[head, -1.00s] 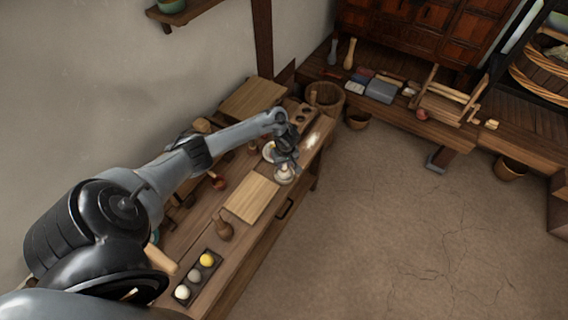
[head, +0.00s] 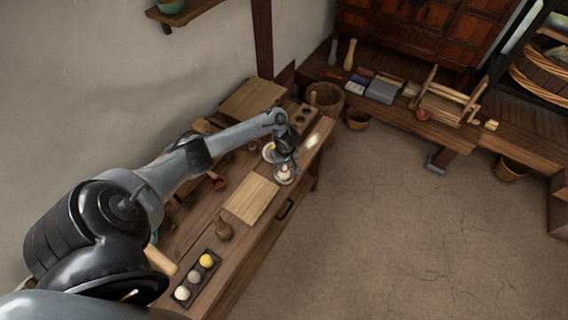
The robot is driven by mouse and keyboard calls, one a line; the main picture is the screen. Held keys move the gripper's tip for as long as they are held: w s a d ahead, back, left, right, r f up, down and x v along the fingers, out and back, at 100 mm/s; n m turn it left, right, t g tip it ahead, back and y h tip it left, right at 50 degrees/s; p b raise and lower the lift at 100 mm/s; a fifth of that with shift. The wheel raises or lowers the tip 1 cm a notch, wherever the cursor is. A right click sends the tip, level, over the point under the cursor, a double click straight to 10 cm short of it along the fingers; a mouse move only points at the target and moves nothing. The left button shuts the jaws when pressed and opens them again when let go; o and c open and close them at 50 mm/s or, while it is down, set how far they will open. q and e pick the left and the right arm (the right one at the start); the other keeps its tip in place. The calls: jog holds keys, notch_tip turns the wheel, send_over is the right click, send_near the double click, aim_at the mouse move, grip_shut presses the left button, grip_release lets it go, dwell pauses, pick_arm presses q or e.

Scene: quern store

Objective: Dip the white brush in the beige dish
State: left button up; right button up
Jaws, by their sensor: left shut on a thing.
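My left gripper (head: 287,160) is over the far end of the long wooden workbench (head: 206,214). It points down and is shut on a small pale thing, which looks like the white brush; the gripper hides most of it. A small pale dish (head: 284,178) sits directly below the fingers, and the held thing's lower end overlaps it in the picture. I cannot tell whether it touches the dish. A second pale dish (head: 267,152) is just left of the gripper, partly hidden. Which dish is the beige one is unclear at this size. My right gripper is not in view.
A dark tray (head: 190,291) holds three round things. A small red-brown bowl (head: 218,184) is near my forearm. A block with holes (head: 299,116) stands at the bench's far end.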

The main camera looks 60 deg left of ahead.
pick_arm(q)
jog(key=shift+f, duration=0.45)
dwell(0.3)
dwell(0.6)
dwell(0.9)
jog(key=shift+f+p, duration=0.15)
jog(key=shift+p, duration=0.2)
dwell(0.7)
notch_tip(320, 180, up, 7)
jog(key=p, duration=0.9)
jog(key=shift+p, duration=0.3)
dwell(0.3)
